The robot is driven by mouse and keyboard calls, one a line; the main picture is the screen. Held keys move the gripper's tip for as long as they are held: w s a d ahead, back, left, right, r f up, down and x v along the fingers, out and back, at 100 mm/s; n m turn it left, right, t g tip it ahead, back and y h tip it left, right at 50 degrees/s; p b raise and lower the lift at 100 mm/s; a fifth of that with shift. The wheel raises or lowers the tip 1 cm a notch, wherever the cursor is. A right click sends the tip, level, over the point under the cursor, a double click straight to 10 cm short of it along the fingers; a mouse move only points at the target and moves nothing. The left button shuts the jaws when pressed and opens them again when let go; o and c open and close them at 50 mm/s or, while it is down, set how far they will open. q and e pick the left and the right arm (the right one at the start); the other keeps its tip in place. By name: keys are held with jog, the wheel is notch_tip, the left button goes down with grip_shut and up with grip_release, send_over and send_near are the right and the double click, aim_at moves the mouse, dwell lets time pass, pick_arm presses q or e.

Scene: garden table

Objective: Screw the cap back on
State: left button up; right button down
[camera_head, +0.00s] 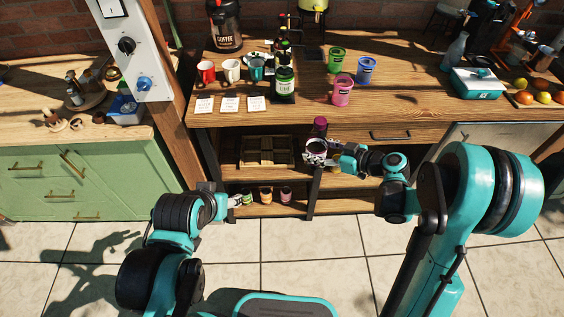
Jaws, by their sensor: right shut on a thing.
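My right gripper (322,149) is in front of the table's edge, below the table top, and is shut on a small item. A dark magenta piece (320,124) shows just above its fingers. It may be part of the held item, but the fingers and the small size hide whether it is a cap. My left gripper (234,200) is low at the left, by the lower shelf; its fingers are too small to read. A dark jar with a white label and green upper part (285,86) stands upright on the table. No loose cap can be made out for certain.
The wooden table (420,105) bears red, white and teal mugs, several coloured cups (342,90), cards, and a teal box (477,84). A wooden tray (267,151) and small jars (266,195) are on the shelves below. A post (165,120) stands left.

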jog(key=s+d+r+m+t+h, duration=0.2)
jog(key=d+r+m+h, duration=0.1)
jog(key=d, duration=0.3)
jog(key=s+d+r+m+t+h, duration=0.1)
jog(key=d+r+m+t+h, duration=0.2)
jog(key=d+m+h, duration=0.1)
jog(key=shift+s+d+m+t, duration=0.3)
jog(key=shift+s+d+m, duration=0.15)
jog(key=shift+d, duration=0.4)
